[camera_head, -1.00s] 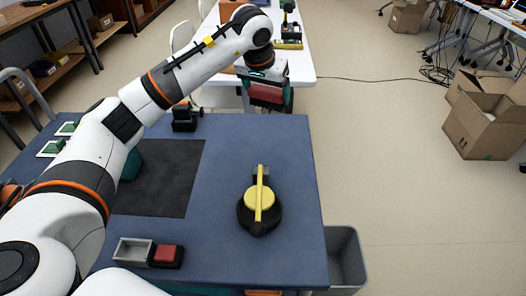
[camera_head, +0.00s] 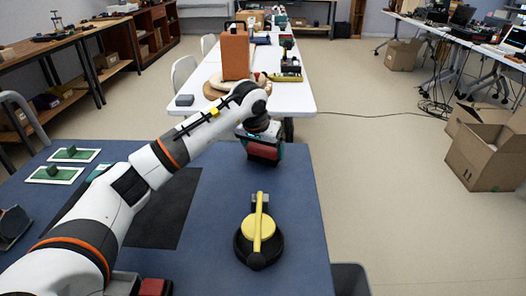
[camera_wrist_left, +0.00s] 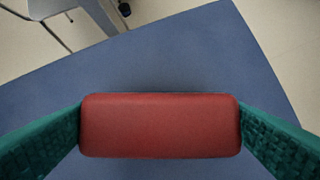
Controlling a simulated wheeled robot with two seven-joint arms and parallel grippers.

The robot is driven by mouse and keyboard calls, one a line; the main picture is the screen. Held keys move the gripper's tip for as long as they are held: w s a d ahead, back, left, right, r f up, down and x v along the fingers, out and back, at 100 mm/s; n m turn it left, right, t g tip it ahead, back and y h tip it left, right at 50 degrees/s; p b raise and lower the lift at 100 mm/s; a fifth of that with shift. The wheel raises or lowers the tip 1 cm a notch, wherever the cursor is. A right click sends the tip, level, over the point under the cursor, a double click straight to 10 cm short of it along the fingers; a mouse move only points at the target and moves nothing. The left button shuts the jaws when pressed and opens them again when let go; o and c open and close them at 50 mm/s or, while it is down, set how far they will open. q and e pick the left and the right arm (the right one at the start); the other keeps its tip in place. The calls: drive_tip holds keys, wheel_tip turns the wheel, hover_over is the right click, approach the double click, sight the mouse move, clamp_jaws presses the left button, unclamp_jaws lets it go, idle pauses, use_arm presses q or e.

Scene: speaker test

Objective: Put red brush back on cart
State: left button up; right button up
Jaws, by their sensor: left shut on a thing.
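My left gripper (camera_head: 262,152) is shut on the red brush (camera_head: 263,147), near the far edge of a blue-topped surface (camera_head: 300,205) that may be the cart. In the left wrist view, the brush shows as a red block (camera_wrist_left: 160,125) between the two green fingers. Blue surface lies below it, with its edge and the floor beyond. The underside of the brush is hidden, and I cannot tell how high it is above the top. My right gripper is not in view.
A black and yellow round tool (camera_head: 258,240) stands on the blue top, nearer than the gripper. A dark mat (camera_head: 170,215) and green pieces on white cards (camera_head: 75,155) lie to the left. A white table (camera_head: 300,90) is beyond. The far right of the top is clear.

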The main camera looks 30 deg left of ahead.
use_arm(q)
drive_tip(key=shift+f, duration=0.15)
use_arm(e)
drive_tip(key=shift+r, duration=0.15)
use_arm(q)
drive_tip(key=shift+f, duration=0.15)
drive_tip(key=o, duration=0.7)
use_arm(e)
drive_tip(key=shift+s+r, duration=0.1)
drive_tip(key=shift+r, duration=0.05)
use_arm(q)
drive_tip(key=shift+r, duration=0.2)
drive_tip(key=p+v, duration=0.1)
drive_tip(key=v, duration=1.1)
drive_tip(key=shift+p, duration=0.4)
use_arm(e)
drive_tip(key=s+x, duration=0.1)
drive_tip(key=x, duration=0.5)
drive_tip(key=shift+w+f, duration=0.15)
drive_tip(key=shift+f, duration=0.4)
use_arm(q)
drive_tip(key=shift+f, duration=0.1)
